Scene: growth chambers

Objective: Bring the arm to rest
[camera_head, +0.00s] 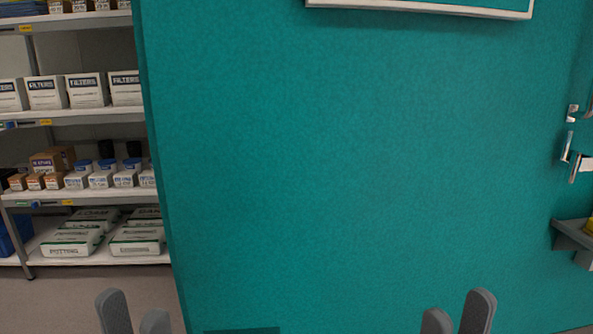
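My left gripper (134,312) shows at the bottom edge, left of centre, as two grey fingertips with a gap between them. My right gripper (458,314) shows at the bottom edge, right of centre, also as two grey fingertips set apart. Both look open, and I see nothing between the fingers. The rest of both grippers and both arms is below the picture. The two grippers are well apart from each other.
A teal wall panel (350,170) fills the middle and right. A storage shelf (90,115) with several boxes stands at the left. A small grey ledge (572,236) and metal fittings (578,158) are at the right edge. Bare floor (70,300) shows lower left.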

